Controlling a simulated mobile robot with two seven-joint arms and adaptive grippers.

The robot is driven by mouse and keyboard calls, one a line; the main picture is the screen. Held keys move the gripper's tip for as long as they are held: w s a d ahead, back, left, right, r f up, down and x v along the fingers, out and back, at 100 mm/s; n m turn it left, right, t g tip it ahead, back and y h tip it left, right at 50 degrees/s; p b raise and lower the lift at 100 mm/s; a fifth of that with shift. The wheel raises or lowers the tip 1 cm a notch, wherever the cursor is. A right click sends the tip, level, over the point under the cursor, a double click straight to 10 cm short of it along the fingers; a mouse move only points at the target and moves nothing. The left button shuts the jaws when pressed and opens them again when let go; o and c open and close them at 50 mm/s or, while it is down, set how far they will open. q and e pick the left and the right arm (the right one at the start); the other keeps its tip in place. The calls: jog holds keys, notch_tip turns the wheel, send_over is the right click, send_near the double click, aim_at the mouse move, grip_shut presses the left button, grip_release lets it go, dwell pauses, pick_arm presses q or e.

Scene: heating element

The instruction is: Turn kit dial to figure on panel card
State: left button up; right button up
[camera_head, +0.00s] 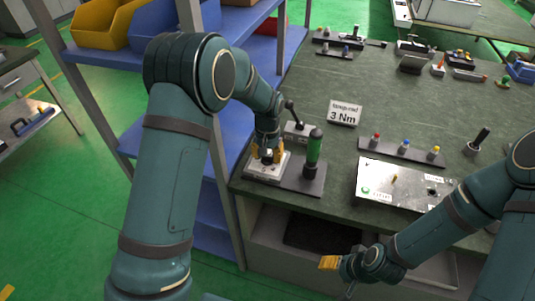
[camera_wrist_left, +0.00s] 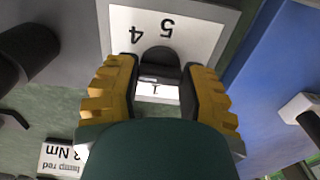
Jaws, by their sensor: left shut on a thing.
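The kit dial (camera_head: 250,168) is a white plate with a dark knob at the table's left front corner. In the left wrist view the dial plate (camera_wrist_left: 207,27) shows the figures 4 and 5, upside down, and part of another figure between the fingers. My left gripper (camera_head: 266,158) is shut on the black dial knob (camera_wrist_left: 160,60), with yellow-backed fingers on both sides of it. The knob's pointer cannot be made out.
A green-handled tool (camera_head: 314,146) stands upright right beside the dial. A small lever unit (camera_head: 297,130) is behind it. A strip with coloured lamps (camera_head: 402,150) and a white panel box (camera_head: 387,186) lie to the right. A blue shelf (camera_head: 245,35) is at the left.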

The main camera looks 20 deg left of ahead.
pick_arm(q)
jog(key=shift+s+f, duration=0.1)
jog(key=o, duration=1.2)
notch_tip(320, 180, up, 12)
dwell(0.3)
